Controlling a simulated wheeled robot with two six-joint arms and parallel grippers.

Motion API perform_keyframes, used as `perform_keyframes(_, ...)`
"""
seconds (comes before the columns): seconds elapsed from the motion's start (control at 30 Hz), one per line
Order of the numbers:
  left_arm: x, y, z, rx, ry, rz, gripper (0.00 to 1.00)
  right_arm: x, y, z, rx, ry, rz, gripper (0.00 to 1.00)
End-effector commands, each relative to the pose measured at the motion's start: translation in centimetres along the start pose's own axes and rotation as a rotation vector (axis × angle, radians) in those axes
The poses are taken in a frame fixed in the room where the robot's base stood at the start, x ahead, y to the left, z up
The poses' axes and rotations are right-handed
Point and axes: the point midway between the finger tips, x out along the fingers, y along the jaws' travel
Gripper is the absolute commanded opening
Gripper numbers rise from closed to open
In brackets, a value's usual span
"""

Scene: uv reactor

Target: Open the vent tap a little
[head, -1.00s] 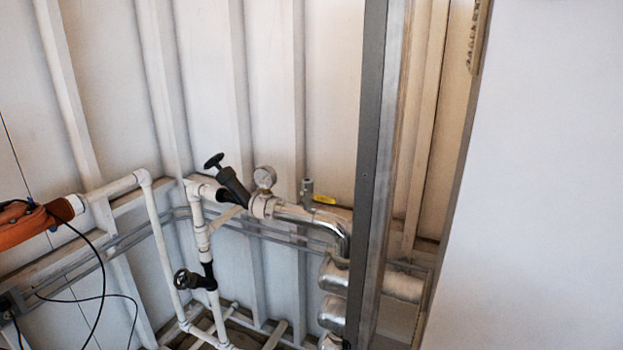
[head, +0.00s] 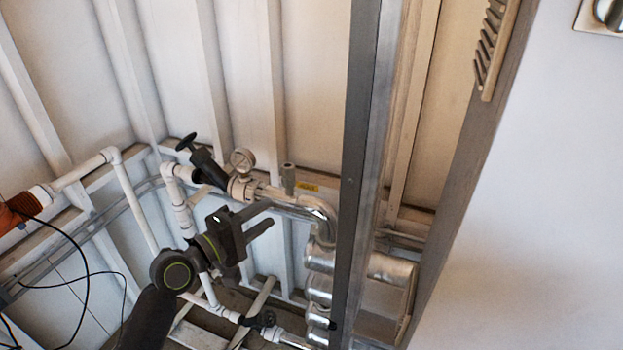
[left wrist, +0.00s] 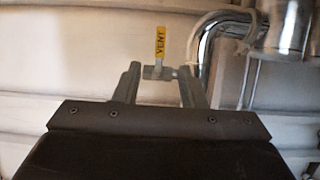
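The vent tap (head: 289,178) is a small grey fitting standing on the pipe, right of the round gauge, with a yellow tag or lever (head: 308,187) beside it. In the left wrist view the yellow lever (left wrist: 160,42), marked VENT, stands upright above the small grey tap body (left wrist: 156,72). My left gripper (head: 272,214) is open and empty, below and left of the tap in the head view. In the left wrist view its two fingers (left wrist: 159,70) frame the tap body; contact cannot be told. My right gripper is not in view.
A pressure gauge (head: 243,160) and a black-handled valve (head: 205,160) are left of the tap. A shiny bent pipe (head: 318,212) runs close by the gripper. A grey upright post (head: 362,150) stands right of it. White pipes (head: 130,190) lie at left.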

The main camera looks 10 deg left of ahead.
Motion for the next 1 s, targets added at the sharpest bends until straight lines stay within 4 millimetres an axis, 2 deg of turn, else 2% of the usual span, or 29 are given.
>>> perform_keyframes(0.2,4.6,0.4,0.1,-0.004,-0.003,0.002,0.37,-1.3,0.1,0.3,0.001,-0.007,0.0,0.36)
perform_keyframes(0.6,11.8,0.1,0.1,-0.001,-0.001,-0.001,0.37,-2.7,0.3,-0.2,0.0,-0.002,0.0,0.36)
perform_keyframes(0.8,14.3,0.0,0.0,-0.001,-0.001,-0.001,0.37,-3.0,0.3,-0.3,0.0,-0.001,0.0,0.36)
perform_keyframes(1.0,15.5,-0.1,0.0,0.001,0.001,-0.002,0.37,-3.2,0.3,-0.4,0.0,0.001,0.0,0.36)
